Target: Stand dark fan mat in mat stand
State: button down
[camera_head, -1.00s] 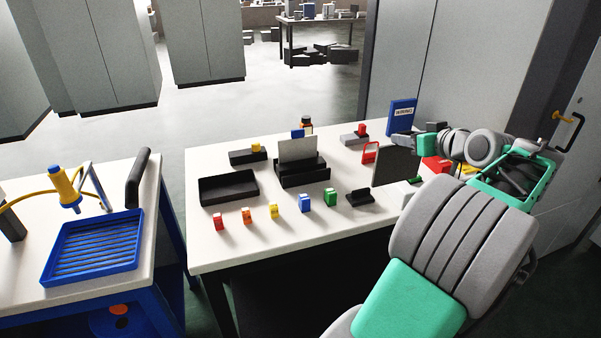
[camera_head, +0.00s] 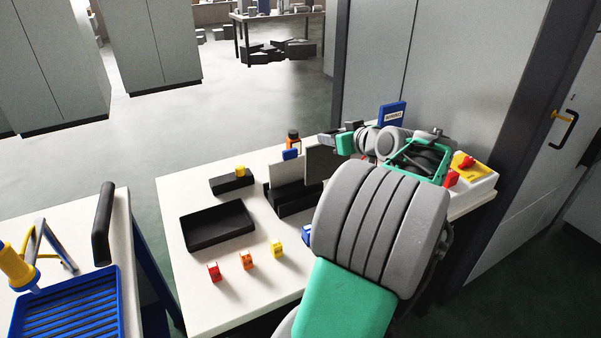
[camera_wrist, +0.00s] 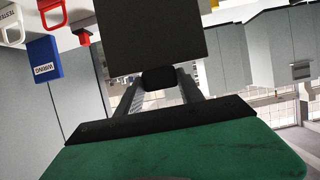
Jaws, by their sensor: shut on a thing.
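My gripper (camera_wrist: 158,78) is shut on the dark fan mat (camera_wrist: 150,35), a flat dark square panel that rises from its fingertips in the wrist view. In the head view the dark mat (camera_head: 320,162) is upright at the right part of the black mat stand (camera_head: 282,204). My gripper (camera_head: 337,141) is at its upper right edge. A light grey mat (camera_head: 287,174) stands upright in the stand, to the left of the dark one. My arm hides the stand's right side, so I cannot tell whether the dark mat's lower edge is in a slot.
An empty black tray (camera_head: 217,226) and a small black holder with a yellow piece (camera_head: 232,182) are left of the stand. Red (camera_head: 213,271), orange (camera_head: 247,260) and yellow (camera_head: 277,249) blocks line the front.

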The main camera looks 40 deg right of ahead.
aim_at(309, 169)
jog(key=w+a+f, duration=0.1)
jog(key=f, duration=0.1)
jog(key=w+a+f+p, duration=0.1)
jog(key=w+a+f, duration=0.2)
jog(key=w+f, duration=0.1)
jog(key=shift+w+a, duration=0.15)
jog(key=shift+a, duration=0.05)
jog(key=f, duration=0.1)
jog(key=f+p, duration=0.2)
jog(key=shift+w+a+f, duration=0.3)
jog(key=shift+w+a, duration=0.05)
jog(key=shift+a, duration=0.05)
jog(key=shift+f, duration=0.45)
jog(key=shift+d+f+b, duration=0.1)
jog(key=shift+f+b, duration=0.05)
jog(key=shift+b, duration=0.2)
jog(key=c, duration=0.7)
grip_release()
jog(key=shift+c, duration=0.2)
